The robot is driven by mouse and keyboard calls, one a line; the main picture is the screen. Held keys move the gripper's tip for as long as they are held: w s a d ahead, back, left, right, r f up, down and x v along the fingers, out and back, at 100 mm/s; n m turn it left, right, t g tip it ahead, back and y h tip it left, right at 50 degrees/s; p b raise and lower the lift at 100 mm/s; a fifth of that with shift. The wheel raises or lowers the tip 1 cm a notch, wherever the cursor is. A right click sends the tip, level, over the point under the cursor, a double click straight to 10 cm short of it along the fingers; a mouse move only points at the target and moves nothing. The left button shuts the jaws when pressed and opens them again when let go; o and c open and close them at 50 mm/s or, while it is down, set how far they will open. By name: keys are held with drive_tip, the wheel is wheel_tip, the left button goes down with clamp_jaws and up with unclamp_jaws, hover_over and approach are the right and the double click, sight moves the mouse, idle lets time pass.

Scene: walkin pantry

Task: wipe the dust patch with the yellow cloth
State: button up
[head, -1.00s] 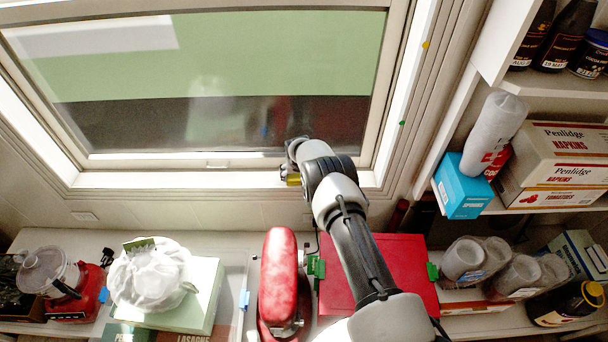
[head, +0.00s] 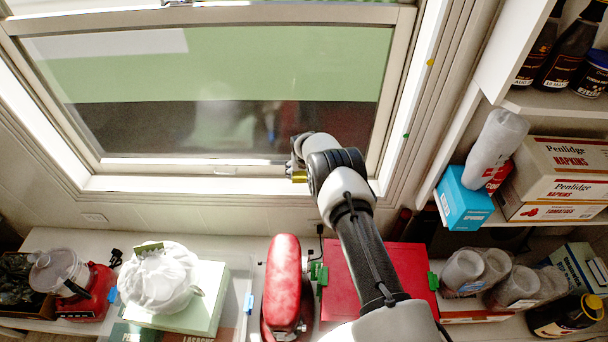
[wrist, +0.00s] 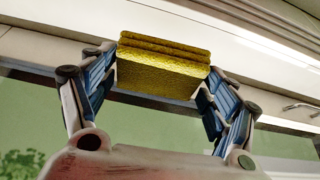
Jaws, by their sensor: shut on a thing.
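My gripper (wrist: 158,82) is shut on the yellow cloth (wrist: 160,66), a folded, layered yellow pad held between its blue-lined fingers. In the head view only a small yellow bit of the cloth (head: 299,176) shows beside the wrist, in front of the window's bottom rail towards its right end. I cannot tell whether the cloth touches the window. A pale hazy patch (head: 225,122) shows on the lower middle of the window pane, left of and above my gripper. I cannot tell whether it is dust or a reflection.
Shelves at the right hold a blue box (head: 463,200), stacked cups and cartons (head: 565,155). The space before the pane's left half is clear.

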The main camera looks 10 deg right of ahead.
idle(0.3)
drive_tip(key=shift+r+p, duration=0.35)
drive_tip(key=shift+r, duration=1.15)
